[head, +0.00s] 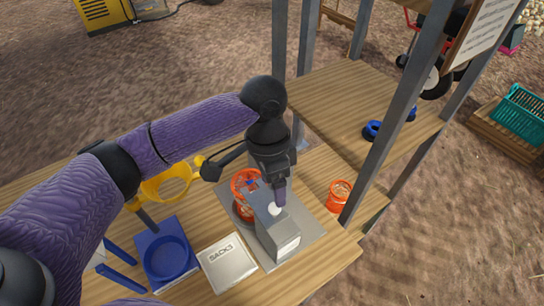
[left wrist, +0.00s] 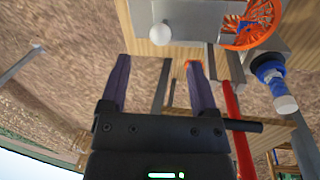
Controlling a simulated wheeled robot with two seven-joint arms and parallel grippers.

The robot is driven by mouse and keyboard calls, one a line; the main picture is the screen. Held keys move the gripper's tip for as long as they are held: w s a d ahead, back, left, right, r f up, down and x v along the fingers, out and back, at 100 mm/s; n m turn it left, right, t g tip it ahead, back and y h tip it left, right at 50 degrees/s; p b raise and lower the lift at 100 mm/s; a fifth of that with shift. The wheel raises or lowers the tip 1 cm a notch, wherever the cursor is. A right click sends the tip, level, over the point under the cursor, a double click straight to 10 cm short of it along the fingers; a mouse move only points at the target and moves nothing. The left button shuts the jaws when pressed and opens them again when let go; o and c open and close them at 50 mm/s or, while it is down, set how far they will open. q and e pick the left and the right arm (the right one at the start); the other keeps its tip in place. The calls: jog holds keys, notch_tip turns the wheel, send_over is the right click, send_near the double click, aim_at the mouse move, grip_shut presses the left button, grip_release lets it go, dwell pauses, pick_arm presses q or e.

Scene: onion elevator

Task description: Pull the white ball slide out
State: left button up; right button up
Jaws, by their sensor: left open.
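A grey metal box (head: 272,232) stands on a grey plate (head: 312,240) on the wooden table. A white ball knob (head: 274,209) sits on the box. In the left wrist view the white ball (left wrist: 159,34) shows against a grey bar (left wrist: 195,18) at the top. My left gripper (head: 281,201) points down at the box, close to the ball. In the left wrist view my left gripper (left wrist: 158,60) is open and empty, with the ball just beyond and between its fingertips. The head view hides one finger. My right gripper is not in view.
An orange basket-like part (head: 241,207) stands beside the box. A SACK3 block (head: 227,263), a blue holder (head: 166,256) and a yellow ring (head: 172,182) lie to the left. An orange cup (head: 339,194) and a grey post (head: 385,120) stand to the right.

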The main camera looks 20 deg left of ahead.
aim_at(274, 205)
pick_arm(q)
jog(key=f, duration=0.2)
jog(key=f+b, duration=0.1)
jog(key=f, duration=0.3)
jog(key=shift+s+d, duration=0.3)
jog(key=shift+s, duration=0.1)
jog(key=shift+s+d+f, duration=0.1)
jog(key=shift+f, duration=0.35)
jog(key=shift+c, duration=0.3)
